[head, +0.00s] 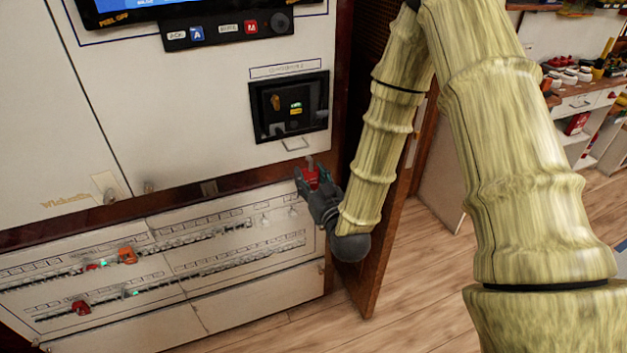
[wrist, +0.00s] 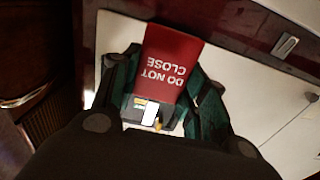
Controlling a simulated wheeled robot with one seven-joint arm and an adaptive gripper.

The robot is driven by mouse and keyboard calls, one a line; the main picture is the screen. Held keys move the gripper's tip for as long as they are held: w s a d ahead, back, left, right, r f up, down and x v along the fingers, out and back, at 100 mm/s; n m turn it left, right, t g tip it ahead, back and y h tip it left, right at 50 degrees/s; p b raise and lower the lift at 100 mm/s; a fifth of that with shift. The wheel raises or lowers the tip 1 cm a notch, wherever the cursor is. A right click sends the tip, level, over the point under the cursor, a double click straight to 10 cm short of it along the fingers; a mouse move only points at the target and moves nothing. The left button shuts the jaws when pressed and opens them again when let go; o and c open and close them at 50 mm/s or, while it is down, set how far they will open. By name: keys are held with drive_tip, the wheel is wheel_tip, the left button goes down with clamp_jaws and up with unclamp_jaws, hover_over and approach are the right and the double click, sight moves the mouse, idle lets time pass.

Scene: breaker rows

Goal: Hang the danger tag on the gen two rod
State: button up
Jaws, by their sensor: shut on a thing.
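The danger tag (head: 311,176) is red and sits in the fingers of my gripper (head: 309,184), in front of the strip below the breaker cabinet. In the wrist view the tag (wrist: 172,65) shows white words "DO NOT CLOSE", upside down, between the fingers of my gripper (wrist: 160,95). A black breaker unit (head: 289,106) is set in the white cabinet above, under a label too blurred to read surely. A small metal bracket or bar (head: 295,144) sits just below it, above the tag and apart from it. I cannot tell whether this is the gen two rod.
Lower panels hold breaker rows (head: 150,262) with orange handle (head: 127,255) and red handle (head: 81,308) pieces. A brown door edge (head: 383,255) stands close right of my gripper. Wooden floor (head: 440,290) is open at the right. A shelf (head: 585,100) is at the back right.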

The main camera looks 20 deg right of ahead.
drive_tip(key=w, duration=0.5)
drive_tip(key=w+f, duration=0.1)
drive_tip(key=w, duration=0.2)
drive_tip(key=shift+a, duration=0.15)
idle(0.6)
drive_tip(key=shift+f, duration=0.1)
drive_tip(key=o, duration=1.1)
